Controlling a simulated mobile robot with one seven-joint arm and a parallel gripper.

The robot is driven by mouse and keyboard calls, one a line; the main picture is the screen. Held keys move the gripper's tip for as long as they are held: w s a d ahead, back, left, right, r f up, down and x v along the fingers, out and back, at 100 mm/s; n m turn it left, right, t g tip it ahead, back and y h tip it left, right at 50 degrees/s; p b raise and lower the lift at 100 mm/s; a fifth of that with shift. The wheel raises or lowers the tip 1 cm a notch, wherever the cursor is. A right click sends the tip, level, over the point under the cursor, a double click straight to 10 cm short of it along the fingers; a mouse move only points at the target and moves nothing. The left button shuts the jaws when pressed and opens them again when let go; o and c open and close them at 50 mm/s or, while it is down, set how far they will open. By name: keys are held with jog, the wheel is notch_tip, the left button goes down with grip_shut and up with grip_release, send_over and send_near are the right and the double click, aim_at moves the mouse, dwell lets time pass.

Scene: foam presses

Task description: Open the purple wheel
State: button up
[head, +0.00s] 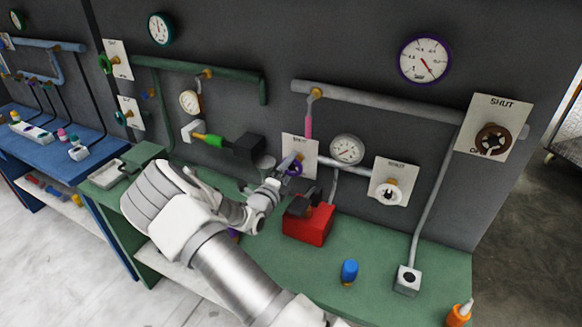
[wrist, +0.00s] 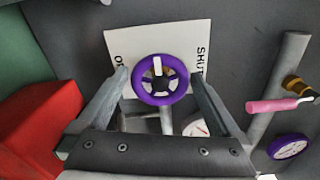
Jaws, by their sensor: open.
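The purple wheel (wrist: 160,99) is a small ring with spokes and a white mark at its top in the wrist view. It is mounted on a white plate (wrist: 118,52) lettered "SHUT" on the right, with partly hidden lettering on the left. In the head view the wheel (head: 296,169) is partly hidden by my gripper (head: 285,168). My gripper is open, and in the wrist view its fingers (wrist: 160,76) stand on the left and right sides of the wheel. I cannot tell whether they touch the rim.
A red vice (head: 308,223) stands on the green bench below; its red body (wrist: 35,125) shows at left in the wrist view. A pink lever (wrist: 275,104) and gauge are close by on the right there. A white wheel (head: 389,193) and brown wheel (head: 492,140) are further right.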

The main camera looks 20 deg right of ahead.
jog(key=b+v, duration=0.1)
jog(key=v, duration=1.4)
jog(key=shift+s+a+b, duration=0.25)
jog(key=shift+a+b, duration=0.05)
jog(key=shift+b, duration=0.1)
jog(key=shift+r, duration=0.1)
